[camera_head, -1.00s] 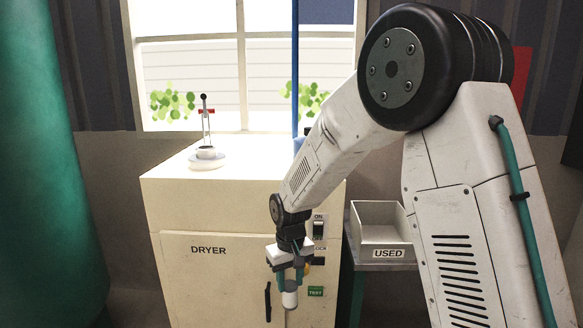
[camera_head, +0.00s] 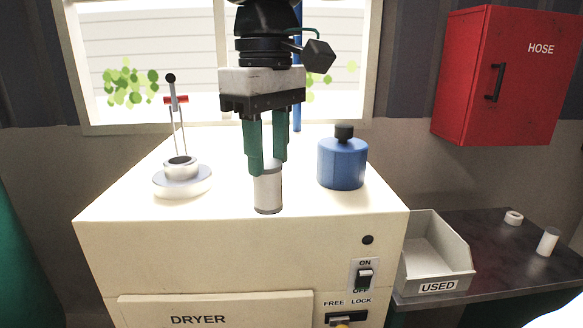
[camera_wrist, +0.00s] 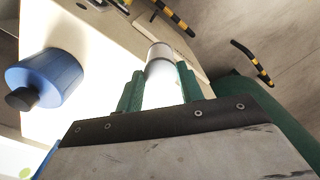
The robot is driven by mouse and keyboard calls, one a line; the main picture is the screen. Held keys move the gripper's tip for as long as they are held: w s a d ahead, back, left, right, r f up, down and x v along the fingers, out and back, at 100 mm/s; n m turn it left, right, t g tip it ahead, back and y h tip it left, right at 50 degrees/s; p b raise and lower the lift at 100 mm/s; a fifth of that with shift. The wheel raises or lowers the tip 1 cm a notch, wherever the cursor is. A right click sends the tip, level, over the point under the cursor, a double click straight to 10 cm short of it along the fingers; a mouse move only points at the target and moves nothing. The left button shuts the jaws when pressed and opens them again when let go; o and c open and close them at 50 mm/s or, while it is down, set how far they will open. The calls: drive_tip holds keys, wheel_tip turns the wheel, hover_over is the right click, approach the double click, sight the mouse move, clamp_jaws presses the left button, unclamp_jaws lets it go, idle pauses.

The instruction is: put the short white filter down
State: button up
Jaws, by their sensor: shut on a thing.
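My gripper (camera_head: 268,168) points straight down over the front part of the dryer's top, its green fingers shut on a white filter (camera_head: 267,192). The filter is a white upright cylinder, with its upper part between the fingers. Its lower end shows near the front edge of the cream dryer (camera_head: 230,245); whether it touches the top is hard to tell. In the wrist view the filter (camera_wrist: 161,72) sticks out beyond the fingers (camera_wrist: 160,92), with the dryer's pale top and edge around it.
A blue bottle (camera_head: 342,165) with a black cap stands right of the filter. A USED bin (camera_head: 437,272), a white ring (camera_head: 513,218) and a white cylinder (camera_head: 548,241) are on the dark side table (camera_head: 480,240).

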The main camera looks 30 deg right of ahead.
drive_tip(key=shift+w+d+f, duration=0.8)
drive_tip(key=shift+w+d, duration=0.4)
drive_tip(key=shift+w, duration=1.1)
drive_tip(key=shift+w+d+f, duration=0.85)
drive_tip(key=shift+w+d, duration=0.35)
drive_tip(key=shift+w, duration=1.15)
drive_tip(key=shift+w+d+f, duration=0.8)
drive_tip(key=shift+w+d, duration=0.4)
drive_tip(key=shift+w, duration=1.1)
drive_tip(key=shift+f, duration=0.1)
drive_tip(key=o, duration=1.1)
wheel_tip(320, 180, up, 12)
drive_tip(key=s+d+f+m, duration=0.1)
drive_tip(key=s+f+m, duration=0.1)
drive_tip(key=s+f, duration=0.6)
drive_tip(key=s+d+f+m+t, duration=0.1)
drive_tip(key=s+f+m, duration=0.1)
drive_tip(key=s+f, duration=0.6)
drive_tip(key=s+d+f+m, duration=0.1)
drive_tip(key=s+f+m, duration=0.1)
drive_tip(key=s+f, duration=0.6)
drive_tip(key=shift+s+d+f, duration=0.1)
drive_tip(key=shift+s+f, duration=0.05)
drive_tip(key=shift+f, duration=0.05)
